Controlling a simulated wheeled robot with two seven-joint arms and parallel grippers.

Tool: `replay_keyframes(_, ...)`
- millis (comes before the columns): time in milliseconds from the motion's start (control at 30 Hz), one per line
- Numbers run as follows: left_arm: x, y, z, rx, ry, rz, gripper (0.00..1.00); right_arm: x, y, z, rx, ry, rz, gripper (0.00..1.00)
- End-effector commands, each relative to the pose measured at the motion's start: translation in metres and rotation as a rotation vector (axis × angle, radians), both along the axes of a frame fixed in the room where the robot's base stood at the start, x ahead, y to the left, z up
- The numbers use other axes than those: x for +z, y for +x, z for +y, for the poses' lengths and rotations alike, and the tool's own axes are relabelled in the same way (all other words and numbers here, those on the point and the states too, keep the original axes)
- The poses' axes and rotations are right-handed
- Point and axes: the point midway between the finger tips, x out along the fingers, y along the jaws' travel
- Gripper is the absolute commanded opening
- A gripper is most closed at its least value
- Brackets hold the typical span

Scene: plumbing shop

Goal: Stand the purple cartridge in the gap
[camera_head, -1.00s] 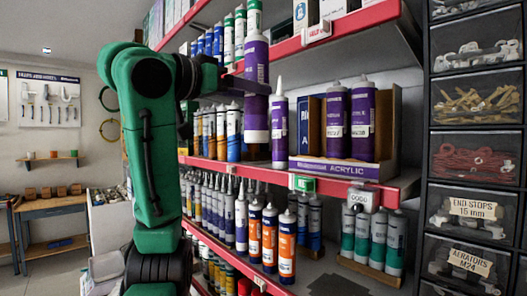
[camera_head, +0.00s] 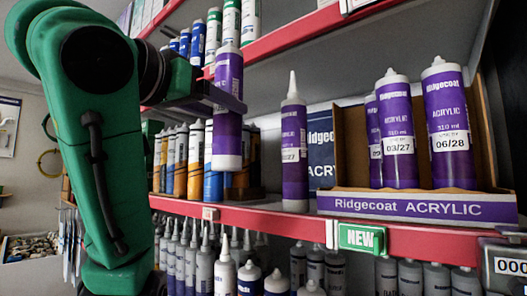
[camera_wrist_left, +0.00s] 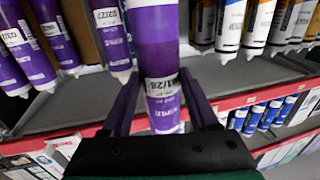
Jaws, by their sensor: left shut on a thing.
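My left gripper (camera_head: 222,98) is shut around a purple cartridge (camera_head: 228,122). I hold it about upright in the air, left of the acrylic tray, with its base above the shelf edge. In the left wrist view the held cartridge (camera_wrist_left: 158,48) stands between my two dark fingers (camera_wrist_left: 160,98). The cardboard tray (camera_head: 425,207) marked "Ridgecoat ACRYLIC" holds purple cartridges (camera_head: 447,130), two in front and one farther back at left. Open room shows at the tray's left, in front of the back one. My right gripper is not in view.
A lone purple cartridge with a nozzle (camera_head: 294,150) stands on the shelf between the held one and the tray. The red shelf edge (camera_head: 275,219) carries a green NEW tag (camera_head: 361,238). Another shelf is above.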

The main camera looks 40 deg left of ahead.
Motion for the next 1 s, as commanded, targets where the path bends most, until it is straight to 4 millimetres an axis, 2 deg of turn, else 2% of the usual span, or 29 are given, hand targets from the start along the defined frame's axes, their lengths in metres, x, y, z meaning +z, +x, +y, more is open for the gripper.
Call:
replay_keyframes(33, 0.007, 0.015, -0.002, -0.006, 0.002, 0.005, 0.0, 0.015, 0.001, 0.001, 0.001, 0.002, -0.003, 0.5)
replay_keyframes(100, 0.007, 0.031, -0.001, -0.006, 0.0, 0.003, 0.0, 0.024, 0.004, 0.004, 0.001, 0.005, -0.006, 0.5)
replay_keyframes(300, 0.004, 0.074, 0.003, 0.002, -0.002, 0.0, 0.0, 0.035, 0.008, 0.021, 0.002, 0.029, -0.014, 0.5)
replay_keyframes(500, 0.004, 0.112, 0.004, 0.002, -0.001, -0.001, 0.0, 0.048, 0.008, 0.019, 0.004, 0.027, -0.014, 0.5)
replay_keyframes(600, -0.018, 0.114, 0.004, 0.002, 0.002, -0.003, 0.0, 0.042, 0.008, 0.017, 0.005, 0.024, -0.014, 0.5)
replay_keyframes(767, -0.035, 0.114, 0.004, 0.002, 0.0, -0.004, 0.0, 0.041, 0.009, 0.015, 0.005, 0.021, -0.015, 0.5)
replay_keyframes(933, -0.066, 0.113, 0.004, 0.003, 0.002, -0.001, 0.0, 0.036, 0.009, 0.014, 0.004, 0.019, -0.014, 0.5)
replay_keyframes(1000, -0.067, 0.116, 0.004, 0.002, 0.0, -0.002, 0.0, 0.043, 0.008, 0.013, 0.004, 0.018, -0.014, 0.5)
